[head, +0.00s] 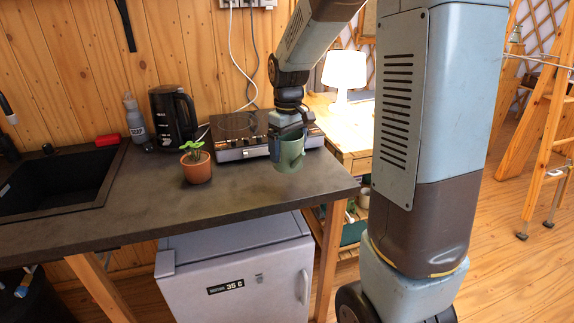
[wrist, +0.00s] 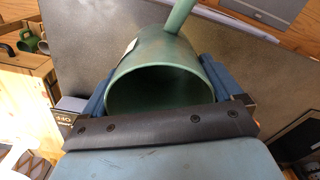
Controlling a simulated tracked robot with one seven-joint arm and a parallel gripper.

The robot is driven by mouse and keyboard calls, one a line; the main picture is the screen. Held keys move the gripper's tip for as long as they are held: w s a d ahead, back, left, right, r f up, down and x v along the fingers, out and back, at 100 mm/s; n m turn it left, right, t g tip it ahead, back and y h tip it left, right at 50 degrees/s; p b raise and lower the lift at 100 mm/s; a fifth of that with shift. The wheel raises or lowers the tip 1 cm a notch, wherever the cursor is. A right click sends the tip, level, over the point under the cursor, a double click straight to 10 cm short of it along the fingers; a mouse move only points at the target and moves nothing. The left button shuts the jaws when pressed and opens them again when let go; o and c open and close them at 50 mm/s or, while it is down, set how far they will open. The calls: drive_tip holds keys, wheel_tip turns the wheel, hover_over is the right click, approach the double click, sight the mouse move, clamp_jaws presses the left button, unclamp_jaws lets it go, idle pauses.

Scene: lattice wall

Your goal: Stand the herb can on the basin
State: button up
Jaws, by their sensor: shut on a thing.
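The herb can is a green can (head: 289,158) with a tube-like spout or handle. My gripper (head: 287,139) is shut on it and holds it near the counter's right end. I cannot tell whether its bottom touches the counter. In the wrist view the green can (wrist: 165,60) sits between the blue fingers of my gripper (wrist: 158,82), its round open mouth facing the camera. Its inside is dark and shows no contents. The dark basin (head: 113,172) is sunk into the counter at the far left, well away from my gripper.
On the dark counter (head: 235,195), a potted plant (head: 197,171) stands between the can and the basin. Behind it are a black kettle (head: 172,117), a grey bottle (head: 134,120) and a hob (head: 240,142). A red block (head: 107,140) lies behind the basin. The counter's front strip is clear.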

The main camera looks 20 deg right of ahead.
drive_tip(key=w+f, duration=0.2)
drive_tip(key=f, duration=0.1)
drive_tip(key=w+d+f, duration=0.1)
drive_tip(key=w+f, duration=0.1)
drive_tip(key=shift+f, duration=1.7)
drive_tip(key=o, duration=1)
drive_tip(key=shift+f, duration=0.1)
